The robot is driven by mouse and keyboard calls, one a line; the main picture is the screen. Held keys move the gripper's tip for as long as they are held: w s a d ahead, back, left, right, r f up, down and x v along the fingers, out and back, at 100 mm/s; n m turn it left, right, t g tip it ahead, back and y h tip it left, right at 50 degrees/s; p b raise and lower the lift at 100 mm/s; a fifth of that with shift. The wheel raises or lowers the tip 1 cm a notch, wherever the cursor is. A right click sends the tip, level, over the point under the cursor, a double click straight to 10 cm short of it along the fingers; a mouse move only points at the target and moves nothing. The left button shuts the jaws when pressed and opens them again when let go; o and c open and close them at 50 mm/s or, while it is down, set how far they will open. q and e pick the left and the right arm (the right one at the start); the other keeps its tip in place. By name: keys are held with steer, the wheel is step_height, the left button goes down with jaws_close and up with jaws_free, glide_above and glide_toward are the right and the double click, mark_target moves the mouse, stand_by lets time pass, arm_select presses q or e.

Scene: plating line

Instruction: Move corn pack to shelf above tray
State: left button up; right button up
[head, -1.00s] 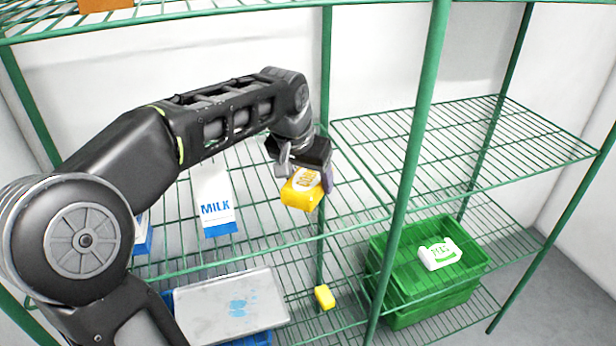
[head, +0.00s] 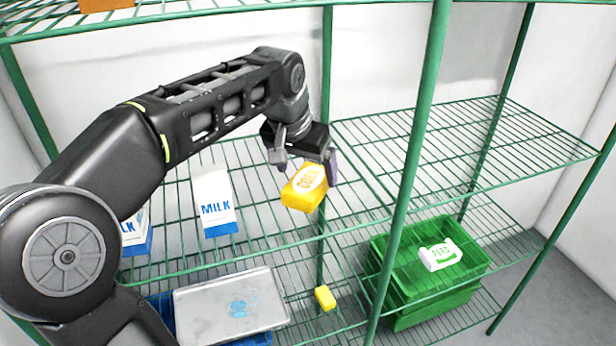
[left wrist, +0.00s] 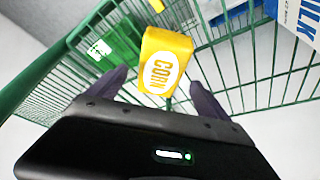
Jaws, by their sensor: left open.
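The yellow corn pack (head: 304,190) with a white label is on the wire shelf (head: 262,222) above the tray, beside the milk cartons. In the left wrist view the corn pack (left wrist: 166,60) lies just beyond and between my fingertips, apart from them. My left gripper (head: 306,160) is open and just above and behind the pack; its two fingers also show in the left wrist view (left wrist: 160,88). The metal tray (head: 205,318) rests on the level below, on a blue crate. My right gripper does not show.
Milk cartons (head: 214,202) stand left of the corn pack. A green post (head: 408,170) rises to its right. A green crate (head: 398,270) with a white peas pack (head: 440,254) and a small yellow block (head: 325,297) are below. The right-hand wire shelf (head: 470,150) is bare.

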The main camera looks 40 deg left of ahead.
mark_target(302, 187)
arm_select(q)
steer(key=shift+v, duration=2)
